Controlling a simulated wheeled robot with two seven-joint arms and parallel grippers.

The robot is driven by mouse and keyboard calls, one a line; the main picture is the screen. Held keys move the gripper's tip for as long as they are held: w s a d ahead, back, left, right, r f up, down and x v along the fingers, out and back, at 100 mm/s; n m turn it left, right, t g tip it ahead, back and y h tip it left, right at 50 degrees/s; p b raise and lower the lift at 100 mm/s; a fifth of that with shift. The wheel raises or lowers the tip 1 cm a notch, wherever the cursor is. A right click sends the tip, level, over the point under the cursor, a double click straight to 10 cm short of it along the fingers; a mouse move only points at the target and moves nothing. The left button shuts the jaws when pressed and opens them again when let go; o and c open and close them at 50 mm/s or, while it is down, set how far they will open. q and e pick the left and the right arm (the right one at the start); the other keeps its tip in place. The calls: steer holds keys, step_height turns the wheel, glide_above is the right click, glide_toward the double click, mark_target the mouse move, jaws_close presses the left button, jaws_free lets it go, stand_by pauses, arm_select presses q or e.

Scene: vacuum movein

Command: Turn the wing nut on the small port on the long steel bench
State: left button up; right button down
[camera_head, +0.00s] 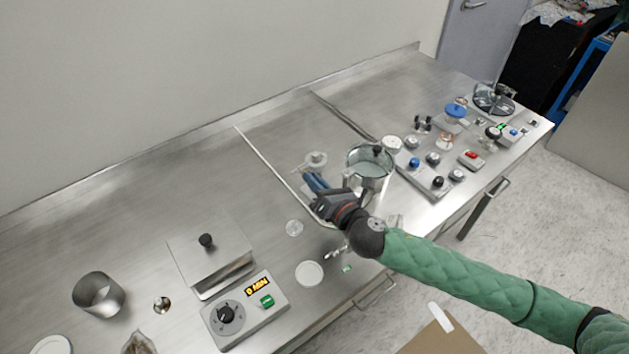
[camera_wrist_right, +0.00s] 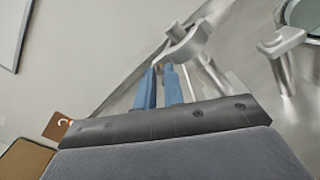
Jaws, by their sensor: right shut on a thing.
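The small port (camera_head: 316,159) is a pale grey round fitting on the long steel bench (camera_head: 130,205), left of a glass-walled vessel. In the right wrist view its grey clamp (camera_wrist_right: 186,46) shows just beyond my fingertips, with a knob on top. My right gripper (camera_head: 311,181) reaches in from the right with its blue fingers at the port. In the wrist view the fingers (camera_wrist_right: 160,70) are close together on the near end of the clamp, where the wing nut is; the fingertips largely hide it. My left gripper is not in view.
The glass-walled vessel (camera_head: 369,168) stands close right of my gripper. A control panel with knobs (camera_head: 428,175) lies farther right. The bench's back left is clear.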

steer(key=shift+m, duration=0.5)
steer(key=c, duration=1.8)
jaws_free()
steer(key=shift+s+d, duration=0.1)
